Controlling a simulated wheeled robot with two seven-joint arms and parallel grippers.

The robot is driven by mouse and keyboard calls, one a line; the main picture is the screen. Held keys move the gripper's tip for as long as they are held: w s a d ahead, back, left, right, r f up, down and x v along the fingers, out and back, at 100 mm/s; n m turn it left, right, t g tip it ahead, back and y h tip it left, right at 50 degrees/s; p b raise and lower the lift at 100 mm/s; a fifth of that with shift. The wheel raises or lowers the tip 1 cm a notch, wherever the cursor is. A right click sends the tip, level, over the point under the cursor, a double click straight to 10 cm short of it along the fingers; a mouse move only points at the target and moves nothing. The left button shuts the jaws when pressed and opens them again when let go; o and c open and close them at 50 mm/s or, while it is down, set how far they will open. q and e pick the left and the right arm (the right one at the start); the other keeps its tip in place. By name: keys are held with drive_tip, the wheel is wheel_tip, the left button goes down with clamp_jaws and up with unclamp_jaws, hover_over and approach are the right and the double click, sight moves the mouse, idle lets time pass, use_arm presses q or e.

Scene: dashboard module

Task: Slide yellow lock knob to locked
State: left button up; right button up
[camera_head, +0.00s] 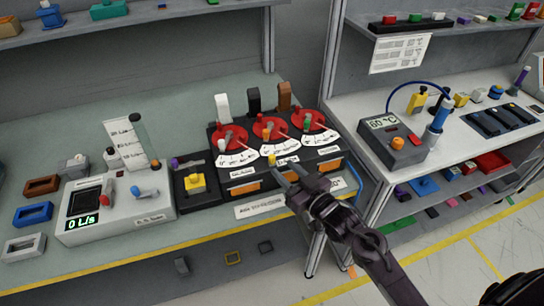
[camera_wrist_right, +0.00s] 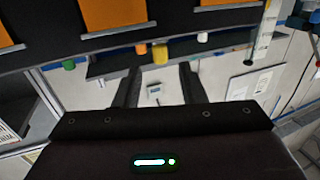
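The yellow lock knob (camera_head: 271,159) is small and stands at the front edge of the black dashboard module (camera_head: 216,198), below the middle red dial. In the right wrist view a yellow knob (camera_wrist_right: 160,53) shows just beyond the fingers. My right gripper (camera_head: 285,170) is in front of the module, close to the yellow knob. In the wrist view its two fingers (camera_wrist_right: 160,75) are apart with nothing between them, and the knob is ahead of the gap. I cannot tell whether either finger touches it. My left gripper is not in view.
Three red dials (camera_head: 229,137) with levers top the module. A temperature meter (camera_head: 393,140) is on the right bench. Floor is open in front.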

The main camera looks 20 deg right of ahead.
sight(274, 160)
drive_tip(key=p+x, duration=0.1)
drive_tip(key=x, duration=0.5)
drive_tip(key=shift+w+a, duration=0.1)
drive_tip(key=shift+w, duration=0.2)
clamp_jaws()
